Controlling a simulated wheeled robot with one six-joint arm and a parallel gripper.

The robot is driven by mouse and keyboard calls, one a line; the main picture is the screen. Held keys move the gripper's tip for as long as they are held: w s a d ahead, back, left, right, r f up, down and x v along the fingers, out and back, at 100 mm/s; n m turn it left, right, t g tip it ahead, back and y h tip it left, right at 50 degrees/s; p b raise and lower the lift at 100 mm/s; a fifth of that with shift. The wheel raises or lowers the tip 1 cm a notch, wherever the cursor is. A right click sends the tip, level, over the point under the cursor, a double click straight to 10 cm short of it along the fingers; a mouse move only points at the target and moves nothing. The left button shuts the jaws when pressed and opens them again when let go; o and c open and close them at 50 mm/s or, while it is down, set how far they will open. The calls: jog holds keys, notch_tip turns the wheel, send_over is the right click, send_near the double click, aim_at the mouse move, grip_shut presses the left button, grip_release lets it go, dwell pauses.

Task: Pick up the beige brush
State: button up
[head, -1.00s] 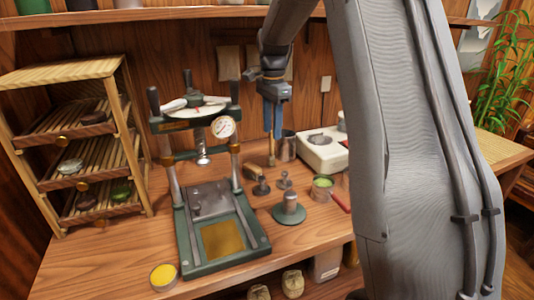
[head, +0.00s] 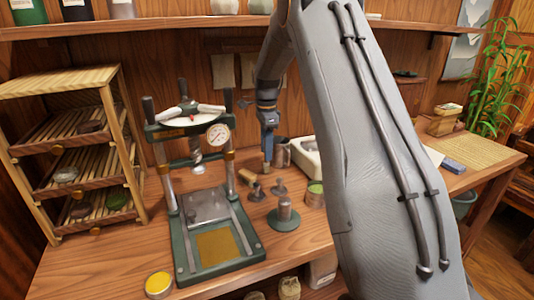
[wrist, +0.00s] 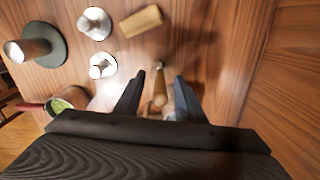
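The beige brush (head: 267,166) stands upright on the wooden bench, behind the small metal pieces; in the head view only its lower part shows below my gripper (head: 268,142). In the wrist view my gripper (wrist: 159,82) points down with its two dark fingers apart, on either side of the brush (wrist: 160,98). There appears to be a gap between the brush and each finger. The brush does not look gripped. Part of the brush is hidden by the fingers in the head view.
A green press (head: 212,235) stands to the left. A wooden block (wrist: 141,21), small metal weights (wrist: 94,23) and a green-filled cup (head: 315,192) lie close by. A white scale (head: 304,157) is behind on the right. A wooden rack (head: 70,185) is at far left.

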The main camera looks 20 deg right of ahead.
jog(key=shift+f, duration=0.3)
grip_shut()
jog(key=shift+r, duration=0.1)
jog(key=shift+s+r+b, duration=0.2)
jog(key=shift+r+b, duration=0.15)
jog(key=shift+b, duration=0.15)
notch_tip(320, 180, up, 6)
jog(key=shift+r+b, duration=0.15)
jog(key=shift+b, duration=0.7)
jog(key=s+b, duration=0.3)
jog(key=s, duration=1.6)
jog(key=shift+s, duration=0.35)
